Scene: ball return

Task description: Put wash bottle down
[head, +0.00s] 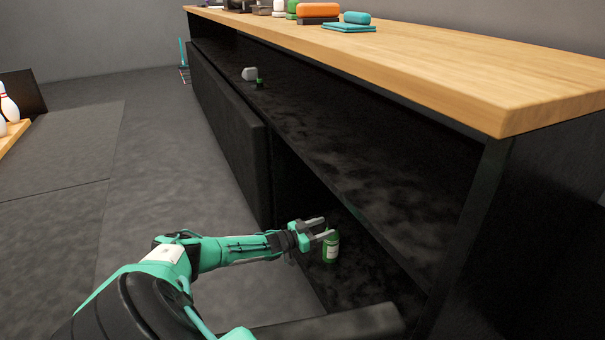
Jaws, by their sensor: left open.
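The wash bottle (331,248) is green with a pale label and stands upright on the dark floor of the cabinet's lower compartment (371,275). My left gripper (328,229) reaches into this compartment from the left. Its jaws are open at the upper part of the bottle, and its fingers hide some of the bottle's top. I cannot tell whether a finger touches the bottle. My right gripper is not in view.
The black cabinet has a wooden top (440,75) with several items at its far end. A middle shelf (350,150) lies above my gripper and holds a small grey item (249,74). A dark door panel (226,125) stands left of the opening. Bowling pins (8,105) stand at far left.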

